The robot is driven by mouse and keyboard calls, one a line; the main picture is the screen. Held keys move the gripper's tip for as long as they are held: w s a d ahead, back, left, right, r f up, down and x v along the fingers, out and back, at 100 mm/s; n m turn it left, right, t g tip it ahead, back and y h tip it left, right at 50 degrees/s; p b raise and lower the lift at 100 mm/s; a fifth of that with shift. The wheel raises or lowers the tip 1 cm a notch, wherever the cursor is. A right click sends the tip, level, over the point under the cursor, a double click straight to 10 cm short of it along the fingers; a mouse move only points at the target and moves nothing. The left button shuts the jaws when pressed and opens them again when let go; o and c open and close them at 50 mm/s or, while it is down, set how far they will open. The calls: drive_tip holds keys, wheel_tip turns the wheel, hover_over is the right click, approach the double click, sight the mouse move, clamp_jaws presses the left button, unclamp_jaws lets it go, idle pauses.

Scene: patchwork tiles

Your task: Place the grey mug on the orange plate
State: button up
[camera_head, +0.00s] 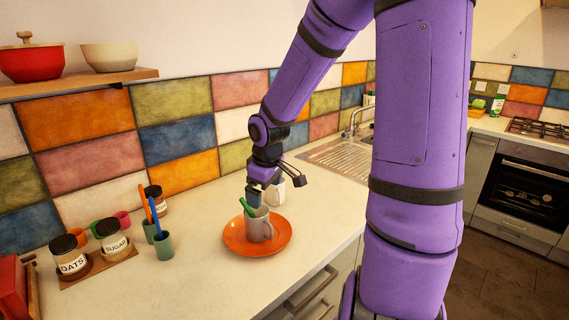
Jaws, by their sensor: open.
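The grey mug (260,229) stands upright on the orange plate (236,241) on the counter. A green object (245,206) shows at the mug's rim; I cannot tell whether it is inside or leaning. My gripper (275,187) is open just above and behind the mug, with its fingers apart. It looks clear of the mug, though the overlap hides the exact gap. A pale white item (278,194) is partly hidden behind the gripper.
Green cups (164,246) with upright utensils stand left of the plate. The oats jar (69,256) and sugar jar (112,238) sit on a wooden board further left. A sink (338,157) lies behind right. The counter in front of the plate is clear.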

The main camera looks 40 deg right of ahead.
drive_tip(key=s+a+r+m+t, duration=0.1)
drive_tip(key=s+a+r+m, duration=0.1)
drive_tip(key=s+a+r, duration=0.3)
drive_tip(key=s+a+r+m+t, duration=0.1)
drive_tip(key=s+a+r, duration=0.5)
drive_tip(key=s+r, duration=0.7)
drive_tip(key=shift+s+r+m+t+y, duration=0.15)
drive_tip(key=shift+s+m+t+y, duration=0.35)
drive_tip(key=shift+s, duration=0.75)
